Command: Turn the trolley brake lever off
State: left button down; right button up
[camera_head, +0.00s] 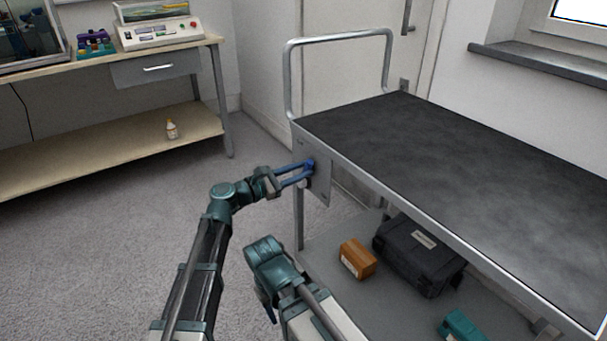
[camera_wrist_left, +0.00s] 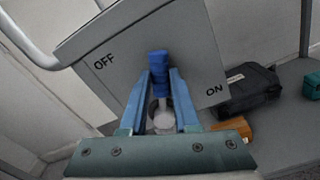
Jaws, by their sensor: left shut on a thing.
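The trolley (camera_head: 470,170) has a black top and a grey plate (camera_head: 321,183) at its near left end. In the left wrist view this plate (camera_wrist_left: 205,48) reads OFF at the left and ON at the right. The brake lever (camera_wrist_left: 157,66) has a blue grip and a grey round pivot; it stands roughly upright between the two words. My left gripper (camera_head: 299,173) is at the plate, its two blue fingers shut on the lever grip from both sides. My right gripper (camera_head: 266,262) is below and apart from the trolley; its fingers do not show clearly.
The trolley's lower shelf holds an orange-brown box (camera_head: 357,259), a black case (camera_head: 420,254) and a teal item (camera_head: 460,326). A workbench (camera_head: 110,160) with a small bottle (camera_head: 172,130) stands at the left. The carpet between bench and trolley is clear.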

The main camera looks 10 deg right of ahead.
pick_arm(q)
jog(key=shift+w+a+r+n, duration=0.15)
jog(key=shift+w+a+n, duration=0.15)
jog(key=shift+w+n, duration=0.65)
jog(key=shift+w+a+r+n, duration=0.1)
jog(key=shift+w+a+n, duration=0.25)
jog(key=shift+n, duration=1)
jog(key=shift+w+d, duration=0.1)
jog(key=shift+w, duration=0.05)
jog(key=c, duration=0.6)
grip_release()
jog(key=shift+c, duration=0.2)
jog(key=v, duration=1.4)
jog(key=shift+d, duration=0.1)
